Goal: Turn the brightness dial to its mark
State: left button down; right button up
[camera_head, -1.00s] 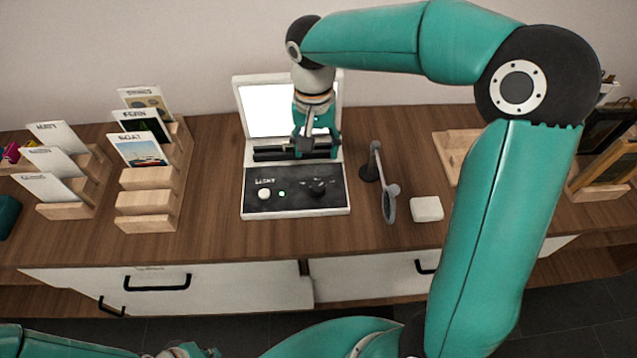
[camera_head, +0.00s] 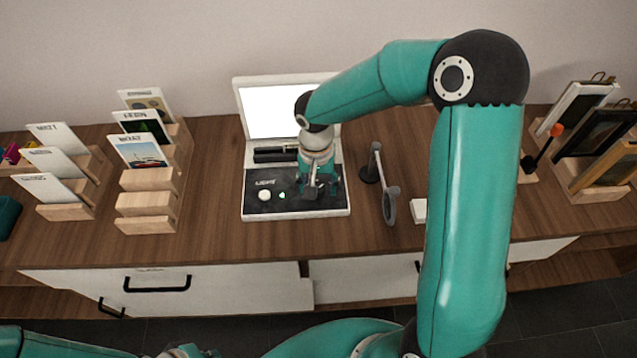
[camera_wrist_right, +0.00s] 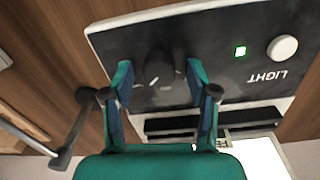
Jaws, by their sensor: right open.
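The light box (camera_head: 238,92) stands on the wooden cabinet top, with a lit white screen and a black control panel (camera_head: 262,209) at its front. In the right wrist view the panel (camera_wrist_right: 205,55) carries a dark dial (camera_wrist_right: 158,70), a lit green indicator (camera_wrist_right: 240,51) and a white round button (camera_wrist_right: 282,48). My right gripper (camera_wrist_right: 160,85) is open, with one finger on each side of the dial. I cannot tell whether the fingers touch it. In the head view the right gripper (camera_head: 318,190) hides the dial. The dial's mark is not clear. My left gripper is not clearly visible.
A grey stand with a round end (camera_head: 389,205) is close to the right of the panel, with a white block (camera_head: 419,210) beyond it. Wooden card racks (camera_head: 150,203) stand at left. Framed pictures (camera_head: 595,135) stand at far right.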

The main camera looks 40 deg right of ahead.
grip_shut()
jog(key=shift+n, duration=0.4)
jog(key=shift+n+b, duration=0.5)
jog(key=shift+n, duration=0.1)
jog(key=n, duration=0.2)
jog(key=shift+a+n+b, duration=0.1)
jog(key=shift+n+b, duration=0.2)
jog(key=shift+b, duration=0.05)
jog(key=n, duration=0.5)
jog(key=shift+b, duration=0.3)
jog(key=shift+w, duration=0.1)
grip_release()
